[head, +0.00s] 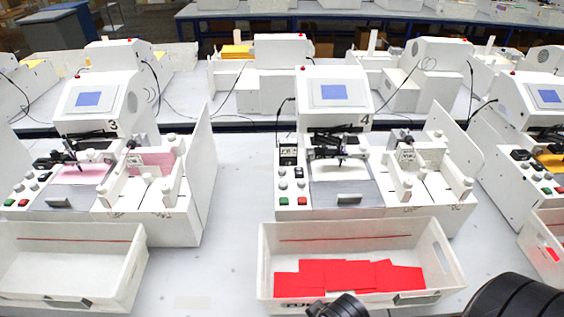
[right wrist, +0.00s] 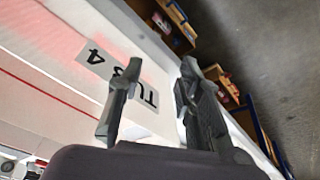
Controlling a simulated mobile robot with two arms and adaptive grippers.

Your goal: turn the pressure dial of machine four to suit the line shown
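Machine four (head: 334,92), a white plotter with a blue screen and a black "4", stands in the middle of the head view. Its control panel (head: 291,186) at its left side has several small round grey knobs above a green and a red button. Which knob is the pressure dial, and where it points, is too small to tell. A pen (head: 342,161) hangs over the plotter bed; no drawn line can be made out. My right gripper (right wrist: 158,92) is open and empty in the right wrist view, near a white surface with a "4" label. My left gripper is not in view.
A white bin (head: 350,231) with red cards (head: 348,274) stands before machine four. Machine three (head: 92,95) and an empty-looking bin (head: 70,240) are at left; another machine (head: 540,95) is at right. Bare table (head: 232,190) lies between machines three and four.

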